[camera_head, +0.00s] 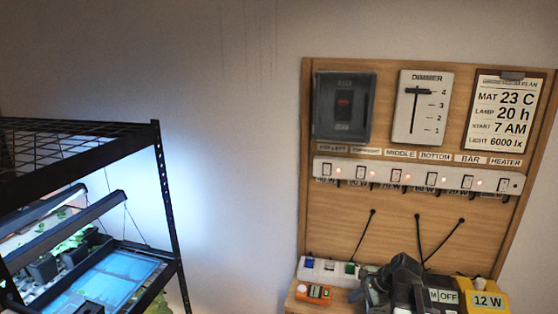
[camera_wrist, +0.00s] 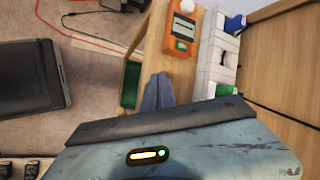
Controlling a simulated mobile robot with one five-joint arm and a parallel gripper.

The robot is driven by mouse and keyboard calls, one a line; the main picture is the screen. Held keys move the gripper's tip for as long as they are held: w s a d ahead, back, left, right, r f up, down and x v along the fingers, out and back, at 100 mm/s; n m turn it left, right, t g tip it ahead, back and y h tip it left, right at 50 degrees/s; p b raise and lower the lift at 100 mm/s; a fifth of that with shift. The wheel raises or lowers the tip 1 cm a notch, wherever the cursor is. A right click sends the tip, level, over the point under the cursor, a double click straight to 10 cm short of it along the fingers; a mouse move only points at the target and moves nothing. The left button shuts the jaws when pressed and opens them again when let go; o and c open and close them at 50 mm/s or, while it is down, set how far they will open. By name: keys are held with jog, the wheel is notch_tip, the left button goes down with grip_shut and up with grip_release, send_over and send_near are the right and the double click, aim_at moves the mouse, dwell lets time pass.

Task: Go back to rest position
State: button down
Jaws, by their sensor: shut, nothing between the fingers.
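In the wrist view the two grey-blue fingers of my gripper (camera_wrist: 157,92) lie together, shut with nothing between them. They are over the light wooden shelf, just below an orange meter (camera_wrist: 182,30) in the picture and apart from it as far as I can tell. The same orange meter (camera_head: 314,293) shows in the head view at the left end of the shelf under the wooden board. A dark part of my arm shows at the lower right of the head view, in front of that shelf; the fingertips are hard to make out there.
A white power strip (camera_wrist: 217,55) lies beside the meter. The wooden board (camera_head: 345,225) carries a dimmer (camera_head: 418,108) and a switch row (camera_head: 415,178). A yellow 12 W block (camera_head: 487,300) stands at the right. A black rack (camera_head: 168,205) is at the left; bare wall separates them.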

jog(key=s+a+f+n+g+h, duration=0.1)
jog(key=s+a+f+n+g, duration=0.15)
jog(key=a+n, duration=0.45)
jog(key=s+a+f+n+g+h, duration=0.1)
jog(key=s+a+n, duration=0.2)
jog(key=a, duration=0.7)
jog(key=s+d+n+h, duration=0.1)
jog(key=s+d+n, duration=0.1)
jog(key=n, duration=0.1)
jog(key=s+d+n+g+h, duration=0.1)
jog(key=s+d+n, duration=0.1)
jog(key=n, duration=0.1)
jog(key=shift+s+f+g, duration=0.15)
jog(key=shift+s+g, duration=0.05)
jog(key=shift+g, duration=0.05)
